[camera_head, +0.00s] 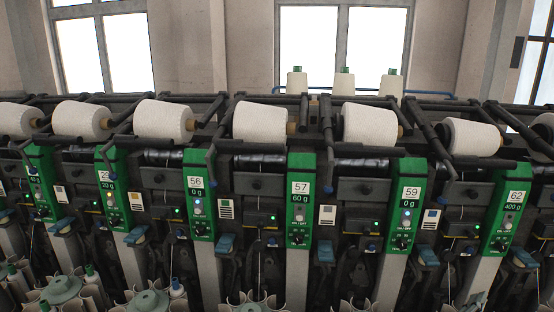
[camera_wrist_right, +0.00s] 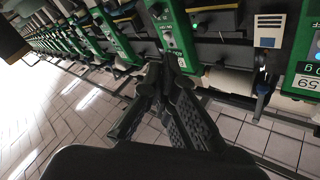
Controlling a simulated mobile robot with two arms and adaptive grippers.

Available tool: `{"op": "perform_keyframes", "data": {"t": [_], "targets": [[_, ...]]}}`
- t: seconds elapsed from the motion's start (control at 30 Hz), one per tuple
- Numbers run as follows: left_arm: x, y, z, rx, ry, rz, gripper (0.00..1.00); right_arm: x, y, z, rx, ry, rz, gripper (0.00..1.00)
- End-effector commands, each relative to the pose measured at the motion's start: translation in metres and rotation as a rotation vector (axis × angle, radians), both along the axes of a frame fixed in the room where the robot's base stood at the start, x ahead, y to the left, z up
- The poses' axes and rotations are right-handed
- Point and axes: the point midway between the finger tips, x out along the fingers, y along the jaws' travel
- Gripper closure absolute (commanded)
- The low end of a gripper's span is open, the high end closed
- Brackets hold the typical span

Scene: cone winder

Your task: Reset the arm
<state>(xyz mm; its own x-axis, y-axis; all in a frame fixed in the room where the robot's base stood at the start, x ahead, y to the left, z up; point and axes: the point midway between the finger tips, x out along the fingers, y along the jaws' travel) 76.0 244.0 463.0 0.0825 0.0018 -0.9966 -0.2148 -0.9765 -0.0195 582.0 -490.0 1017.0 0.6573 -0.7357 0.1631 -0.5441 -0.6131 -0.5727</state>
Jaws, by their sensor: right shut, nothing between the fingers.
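My right gripper (camera_wrist_right: 166,80) shows in the right wrist view, its dark fingers shut and empty. It is over the tiled floor in that view, in front of the winder's lower front, apart from it as far as I can tell. Neither gripper nor arm shows in the head view. My left gripper is out of sight. The cone winder's green panels, such as the one numbered 57 (camera_head: 300,200), run in a row across the head view.
White yarn packages (camera_head: 263,122) lie along the machine's top, with several cones (camera_head: 297,82) behind. Blue levers (camera_head: 326,251) stick out below. In the right wrist view, a pale roll (camera_wrist_right: 230,81) is near the fingers. The tiled floor (camera_wrist_right: 60,130) looks clear.

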Motion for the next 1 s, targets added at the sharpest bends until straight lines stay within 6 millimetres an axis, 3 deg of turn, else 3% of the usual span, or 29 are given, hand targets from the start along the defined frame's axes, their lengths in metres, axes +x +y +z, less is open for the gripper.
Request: {"op": "perform_keyframes", "data": {"t": [0.17, 0.37, 0.53, 0.63, 0.73, 0.8, 0.9, 1.0], "targets": [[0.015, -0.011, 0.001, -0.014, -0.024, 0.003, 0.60, 0.007, 0.020, 0.008, -0.053, 0.031, 0.113, 1.00], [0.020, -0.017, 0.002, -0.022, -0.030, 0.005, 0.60, 0.015, 0.059, 0.011, -0.126, 0.102, 0.295, 1.00], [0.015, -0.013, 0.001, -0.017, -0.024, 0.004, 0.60, 0.014, 0.109, 0.004, -0.192, 0.218, 0.500, 1.00], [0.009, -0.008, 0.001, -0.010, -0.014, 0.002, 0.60, 0.003, 0.152, -0.011, -0.232, 0.334, 0.655, 1.00], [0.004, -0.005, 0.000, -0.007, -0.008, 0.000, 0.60, -0.023, 0.201, -0.037, -0.265, 0.510, 0.831, 1.00], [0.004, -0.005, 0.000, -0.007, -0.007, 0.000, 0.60, -0.052, 0.232, -0.060, -0.275, 0.654, 0.938, 1.00], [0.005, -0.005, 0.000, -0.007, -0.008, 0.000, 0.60, -0.102, 0.264, -0.089, -0.270, 0.869, 1.053, 1.00], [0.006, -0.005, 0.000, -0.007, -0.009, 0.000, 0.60, -0.149, 0.281, -0.109, -0.251, 1.050, 1.114, 1.00]]}}
